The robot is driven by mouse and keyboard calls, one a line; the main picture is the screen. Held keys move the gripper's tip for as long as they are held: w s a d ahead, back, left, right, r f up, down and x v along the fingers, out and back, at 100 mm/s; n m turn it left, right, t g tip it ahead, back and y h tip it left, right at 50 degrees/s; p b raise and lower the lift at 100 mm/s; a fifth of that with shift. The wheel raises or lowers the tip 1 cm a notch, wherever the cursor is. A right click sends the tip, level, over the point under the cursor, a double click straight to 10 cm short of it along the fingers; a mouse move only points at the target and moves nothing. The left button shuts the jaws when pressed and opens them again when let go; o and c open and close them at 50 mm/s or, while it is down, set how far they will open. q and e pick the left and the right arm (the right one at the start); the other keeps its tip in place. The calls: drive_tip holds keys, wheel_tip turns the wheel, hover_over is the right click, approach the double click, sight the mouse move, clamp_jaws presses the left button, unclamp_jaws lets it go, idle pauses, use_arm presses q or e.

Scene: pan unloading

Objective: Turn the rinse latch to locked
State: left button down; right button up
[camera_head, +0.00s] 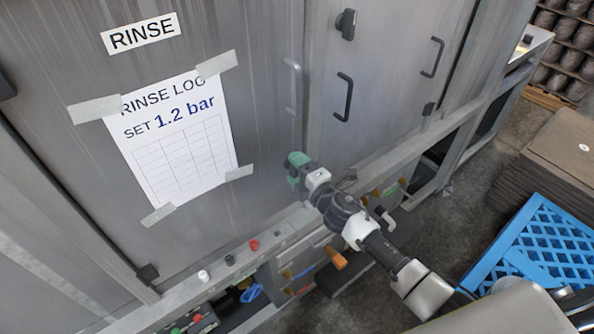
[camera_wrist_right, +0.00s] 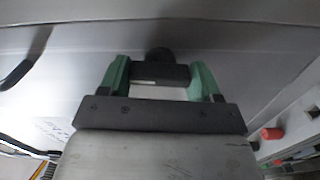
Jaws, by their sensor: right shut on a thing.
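The rinse door (camera_head: 235,60) carries a RINSE label and a taped RINSE LOG sheet. My right gripper (camera_head: 294,166), with green fingers, is at the lower right part of this door. In the right wrist view its two green fingers (camera_wrist_right: 160,80) stand on either side of a dark latch (camera_wrist_right: 160,74), shut on it. A round dark knob part shows just behind the latch's bar. In the head view the gripper hides the latch. I cannot tell whether it is turned to locked. My left gripper is not in view.
The neighbouring door to the right has a similar dark latch (camera_head: 346,24) and black handles (camera_head: 343,97). A ledge with a red button (camera_head: 254,245) runs below the doors. A blue crate (camera_head: 540,245) and stacked brown sheets (camera_head: 545,160) stand at the right.

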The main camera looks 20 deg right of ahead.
drive_tip(key=shift+n, duration=0.7)
drive_tip(key=o, duration=0.6)
drive_tip(key=shift+o, duration=0.2)
drive_tip(key=b+v, duration=0.2)
drive_tip(key=v, duration=0.8)
drive_tip(key=shift+s, duration=0.4)
drive_tip(key=shift+d, duration=0.15)
